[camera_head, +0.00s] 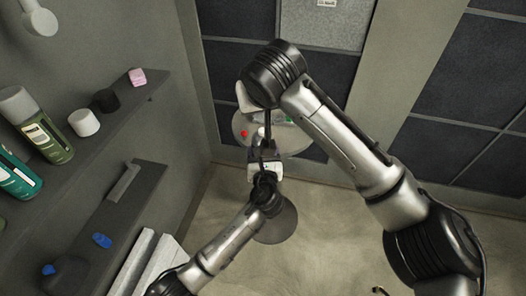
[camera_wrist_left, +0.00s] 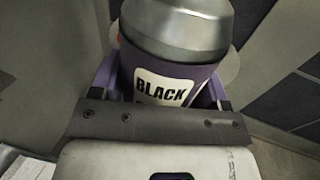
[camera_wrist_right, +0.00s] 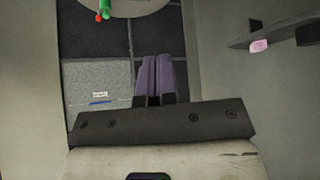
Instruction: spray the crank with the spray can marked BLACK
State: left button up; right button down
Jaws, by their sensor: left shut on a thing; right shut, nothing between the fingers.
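The spray can (camera_wrist_left: 178,72) marked BLACK fills the upper middle of the left wrist view, with a silver top and a dark purple body. My left gripper (camera_head: 265,155) is shut on it, its purple fingers on either side. In the head view the gripper is in front of a round grey table (camera_head: 296,142), and the can is mostly hidden. My right gripper (camera_wrist_right: 156,78) is shut and empty, its purple fingers together in the right wrist view. Small red (camera_head: 244,134) and green (camera_head: 289,120) parts show at the table; I cannot tell whether they belong to the crank.
A wall shelf (camera_head: 120,115) at left holds a green can (camera_head: 48,138), a teal can (camera_head: 16,176), a white cap (camera_head: 84,122), a black cap (camera_head: 105,100) and a pink block (camera_head: 137,77). Blue pieces (camera_head: 102,240) lie on a lower shelf. Floor right of the table is clear.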

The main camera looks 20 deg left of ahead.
jog(key=shift+y, duration=0.5)
jog(key=shift+w+a+f, duration=0.15)
jog(key=shift+w+f, duration=0.75)
jog(key=shift+f, duration=0.65)
jog(key=shift+w+a+f, duration=0.15)
jog(key=shift+w+f, duration=0.75)
jog(key=shift+f, duration=0.6)
jog(key=shift+w+a+f, duration=0.15)
jog(key=shift+w+f, duration=0.75)
jog(key=shift+f, duration=0.65)
jog(key=shift+f+t, duration=0.3)
jog(key=shift+f, duration=0.05)
jog(key=shift+f, duration=0.75)
jog(key=shift+r, duration=2.6)
